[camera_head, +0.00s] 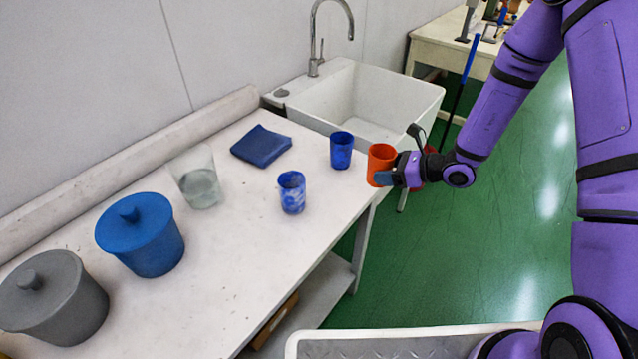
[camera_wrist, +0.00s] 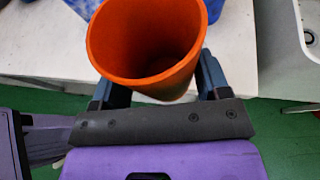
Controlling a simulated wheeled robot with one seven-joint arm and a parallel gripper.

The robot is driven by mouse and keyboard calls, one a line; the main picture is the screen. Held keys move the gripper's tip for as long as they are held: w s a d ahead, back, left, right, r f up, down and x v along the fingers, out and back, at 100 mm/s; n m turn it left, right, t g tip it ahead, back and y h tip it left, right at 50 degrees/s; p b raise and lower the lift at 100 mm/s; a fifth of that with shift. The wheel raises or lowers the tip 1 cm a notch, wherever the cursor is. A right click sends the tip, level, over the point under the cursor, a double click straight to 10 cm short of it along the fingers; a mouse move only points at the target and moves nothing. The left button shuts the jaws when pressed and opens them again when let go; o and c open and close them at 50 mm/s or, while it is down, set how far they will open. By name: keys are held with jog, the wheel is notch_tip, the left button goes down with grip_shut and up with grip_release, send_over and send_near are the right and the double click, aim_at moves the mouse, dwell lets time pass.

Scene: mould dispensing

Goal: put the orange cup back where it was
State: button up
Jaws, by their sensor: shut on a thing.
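The orange cup (camera_head: 381,160) is upright at the right end of the table in the head view, by the table's edge near the sink. My gripper (camera_head: 386,177) is shut on it from the right. The wrist view shows the orange cup (camera_wrist: 146,45) between the two dark fingers of my gripper (camera_wrist: 158,85), its open rim toward the camera and its inside looking empty. I cannot tell whether its base touches the table.
A blue cup (camera_head: 341,150) stands just left of the orange cup, and a blue-and-white cup (camera_head: 291,192) stands further left. A glass (camera_head: 196,180), folded blue cloth (camera_head: 261,146), blue lidded pot (camera_head: 145,240) and grey lidded pot (camera_head: 55,305) share the table (camera_head: 235,250). The sink (camera_head: 375,95) is behind.

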jog(key=shift+n+g, duration=0.3)
jog(key=w+a, duration=0.1)
jog(key=a, duration=0.4)
jog(key=w+a, duration=0.1)
jog(key=a, duration=0.4)
jog(key=w+a+f, duration=0.1)
jog(key=a, duration=0.4)
jog(key=shift+w+a+f, duration=0.1)
jog(key=shift+w+a, duration=0.05)
jog(key=shift+w, duration=0.2)
jog(key=shift+w+a+f, duration=0.1)
jog(key=shift+a+f, duration=0.05)
jog(key=shift+f, duration=0.75)
jog(key=shift+a+f, duration=0.15)
jog(key=shift+f, duration=0.75)
jog(key=o, duration=1)
jog(key=shift+f, duration=0.1)
jog(key=shift+d+r, duration=0.3)
jog(key=shift+d, duration=0.05)
jog(key=v, duration=1.1)
